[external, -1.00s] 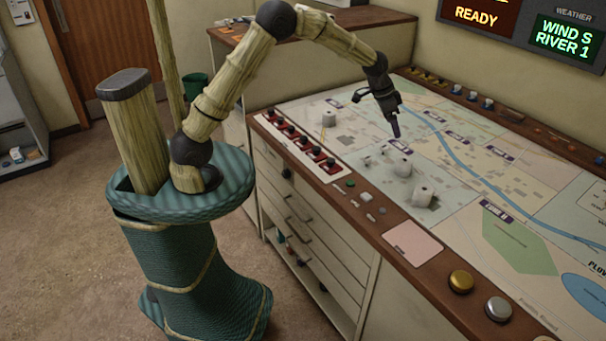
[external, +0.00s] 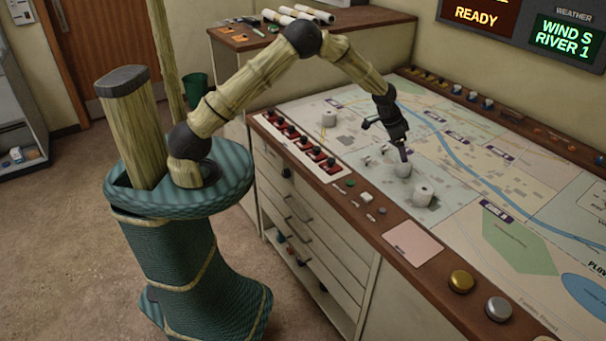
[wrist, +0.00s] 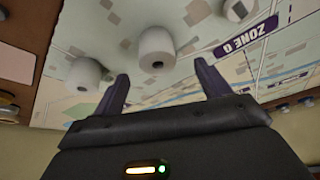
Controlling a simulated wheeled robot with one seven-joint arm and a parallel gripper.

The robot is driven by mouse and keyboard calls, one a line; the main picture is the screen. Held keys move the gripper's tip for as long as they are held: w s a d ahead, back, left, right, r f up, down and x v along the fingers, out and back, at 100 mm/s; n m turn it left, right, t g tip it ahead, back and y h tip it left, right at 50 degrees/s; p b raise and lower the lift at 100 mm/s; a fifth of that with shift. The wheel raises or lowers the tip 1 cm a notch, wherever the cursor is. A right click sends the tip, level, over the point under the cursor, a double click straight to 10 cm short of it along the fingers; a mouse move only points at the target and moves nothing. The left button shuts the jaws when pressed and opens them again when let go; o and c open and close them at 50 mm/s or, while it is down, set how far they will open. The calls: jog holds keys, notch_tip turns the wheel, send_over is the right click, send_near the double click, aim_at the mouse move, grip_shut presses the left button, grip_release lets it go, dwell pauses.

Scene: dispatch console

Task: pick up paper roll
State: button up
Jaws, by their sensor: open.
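Several white paper rolls stand on the map table. One roll (external: 403,168) is just below my gripper (external: 385,142), and another roll (external: 423,195) is nearer the front right. A third roll (external: 330,118) stands farther left. In the wrist view, a roll (wrist: 156,48) with a dark core hole lies ahead, between the lines of the open fingers of my gripper (wrist: 162,72). A second roll (wrist: 82,75) is to the left of the fingers. My gripper is empty. One finger overlaps the near roll in the external view; I cannot tell whether they touch.
A row of red switches (external: 300,143) and a wooden edge with buttons (external: 460,281) border the table. Long white rolls (external: 298,14) lie on the back cabinet. The map's right side is clear.

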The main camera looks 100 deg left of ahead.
jog(key=shift+x, duration=1)
jog(key=shift+d+p+x, duration=0.15)
jog(key=shift+p+x, duration=0.4)
jog(key=shift+x, duration=0.75)
jog(key=shift+d+p+x, duration=0.1)
jog(key=shift+p+x, duration=0.45)
jog(key=shift+x, duration=0.75)
jog(key=c, duration=1.1)
jog(key=shift+r, duration=0.1)
notch_tip(320, 180, up, 10)
jog(key=shift+f+b, duration=0.1)
jog(key=shift+b, duration=1)
